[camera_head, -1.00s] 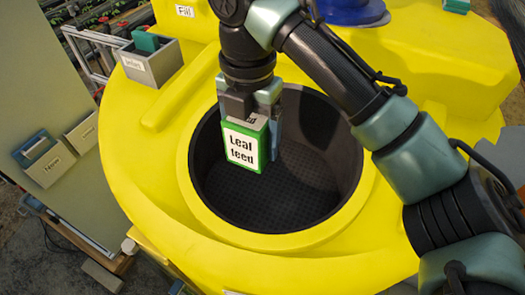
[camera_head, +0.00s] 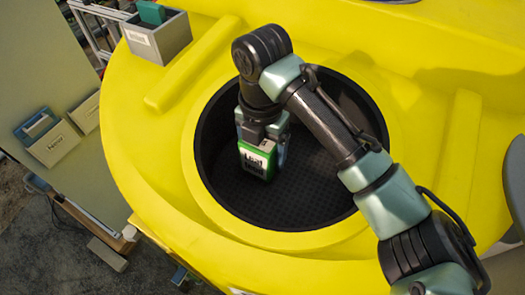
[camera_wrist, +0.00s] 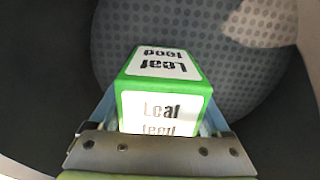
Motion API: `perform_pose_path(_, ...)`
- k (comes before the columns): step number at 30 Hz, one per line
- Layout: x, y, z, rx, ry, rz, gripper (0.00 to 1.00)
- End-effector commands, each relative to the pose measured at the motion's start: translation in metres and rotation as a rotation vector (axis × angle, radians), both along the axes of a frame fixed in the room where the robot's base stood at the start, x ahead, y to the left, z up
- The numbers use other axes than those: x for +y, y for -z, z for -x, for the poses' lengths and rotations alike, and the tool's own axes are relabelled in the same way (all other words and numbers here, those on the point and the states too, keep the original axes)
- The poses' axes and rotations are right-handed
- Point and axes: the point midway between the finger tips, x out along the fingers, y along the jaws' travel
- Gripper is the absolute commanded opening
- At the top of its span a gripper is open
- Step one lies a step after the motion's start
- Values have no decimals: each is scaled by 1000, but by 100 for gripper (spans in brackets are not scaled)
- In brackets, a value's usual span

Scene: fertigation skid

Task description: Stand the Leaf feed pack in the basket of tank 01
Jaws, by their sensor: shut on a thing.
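The Leaf feed pack (camera_head: 256,162) is a green box with white labels. It is upright in my gripper (camera_head: 262,140), inside the round black basket (camera_head: 318,195) of the yellow tank (camera_head: 150,185). The pack is toward the left side of the basket. In the wrist view the pack (camera_wrist: 165,85) sits between the two fingers of my gripper (camera_wrist: 160,125), with the dotted basket floor (camera_wrist: 225,75) beyond it. I cannot tell whether its bottom touches the floor. No tank number is readable.
A grey bin (camera_head: 158,40) with a green item stands on the tank's upper left. Light bins, one marked New (camera_head: 54,143), hang on a panel at the left. The basket floor right of the pack is clear.

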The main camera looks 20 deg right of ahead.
Motion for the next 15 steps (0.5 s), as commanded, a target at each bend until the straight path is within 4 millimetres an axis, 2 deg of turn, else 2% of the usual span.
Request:
perform_pose_path(11,0,8,0,-2,0,0,0)
perform_pose_path(12,0,9,0,-1,0,-1,83)
perform_pose_path(15,0,8,0,0,0,0,100)
